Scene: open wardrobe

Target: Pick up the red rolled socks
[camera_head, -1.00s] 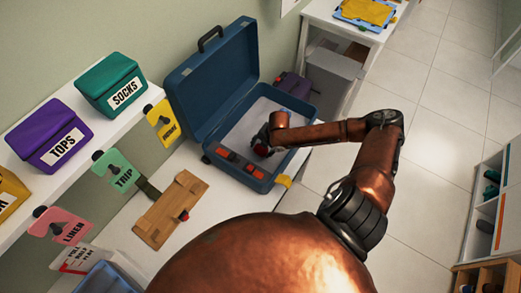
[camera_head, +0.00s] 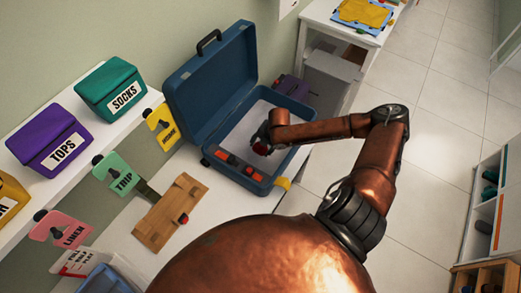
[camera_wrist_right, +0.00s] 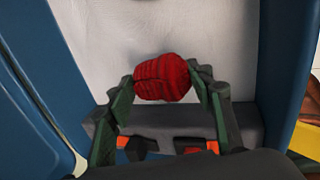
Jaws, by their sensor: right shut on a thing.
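The red rolled socks (camera_wrist_right: 163,78) show in the right wrist view as a ribbed red bundle between two green fingers. In the head view they are a small dark red spot (camera_head: 261,148) at the end of my right arm. My right gripper (camera_wrist_right: 160,84) is shut on the socks, one finger on each side. In the head view it (camera_head: 261,140) is over the inside of the open blue suitcase (camera_head: 248,178). I cannot tell whether the socks touch the suitcase floor. My left gripper is not in view.
A dark bar with orange-red parts (camera_head: 240,168) lies along the suitcase's near side. A wooden board (camera_head: 168,222) lies on the white surface in front. Socks (camera_head: 112,88) and tops (camera_head: 48,142) bins stand on the shelf at left. The pale suitcase floor beyond the socks is clear.

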